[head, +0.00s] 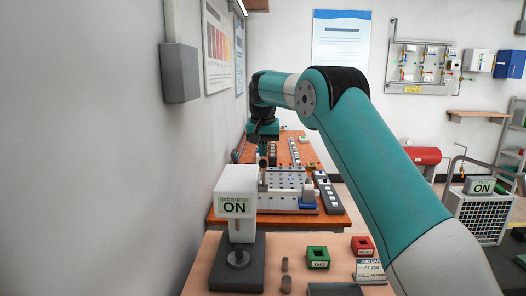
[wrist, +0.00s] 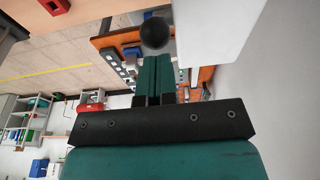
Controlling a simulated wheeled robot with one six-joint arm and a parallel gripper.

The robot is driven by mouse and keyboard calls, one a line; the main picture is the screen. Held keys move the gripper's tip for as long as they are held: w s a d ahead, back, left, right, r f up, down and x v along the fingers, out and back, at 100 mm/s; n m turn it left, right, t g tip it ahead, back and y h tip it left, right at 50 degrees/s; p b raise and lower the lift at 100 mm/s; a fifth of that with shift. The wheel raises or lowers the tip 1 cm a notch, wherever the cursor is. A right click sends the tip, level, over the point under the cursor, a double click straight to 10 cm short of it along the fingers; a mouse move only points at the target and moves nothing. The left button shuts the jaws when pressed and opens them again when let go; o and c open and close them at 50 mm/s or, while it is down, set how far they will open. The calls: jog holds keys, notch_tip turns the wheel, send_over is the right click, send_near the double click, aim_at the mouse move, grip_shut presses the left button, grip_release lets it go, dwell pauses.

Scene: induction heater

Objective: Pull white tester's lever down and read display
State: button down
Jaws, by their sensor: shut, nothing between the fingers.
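The white hardness tester (head: 237,184) stands on a dark base (head: 238,272) on the near bench; its display (head: 235,206) reads "HARDNESS ON". The lever's black ball knob (wrist: 154,32) shows in the wrist view just beyond my fingertips, beside the tester's white body (wrist: 218,28). I cannot tell whether the fingers touch the knob. In the head view, a small dark knob (head: 263,162) appears at the tester's right side. My gripper (wrist: 155,58) is shut and empty, its two green fingers together. In the head view, my gripper (head: 262,142) points down behind the tester and is partly hard to make out.
A green GO box (head: 317,257), a red box (head: 362,246), a job card (head: 370,269) and small grey cylinders (head: 285,275) stand on the near bench. An orange bench (head: 335,218) with equipment lies behind. The grey wall (head: 100,150) is close on the left.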

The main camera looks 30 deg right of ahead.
aim_at(263, 163)
jog(key=shift+s+a+f+b, duration=0.35)
jog(key=shift+s+f+b, duration=0.2)
jog(key=shift+b, duration=0.35)
jog(key=shift+s+a+r, duration=0.1)
jog(key=shift+r, duration=0.05)
jog(key=shift+s+a+f+b, duration=0.35)
jog(key=shift+s+f+b, duration=0.3)
jog(key=shift+b, duration=0.55)
jog(key=shift+a+r, duration=0.1)
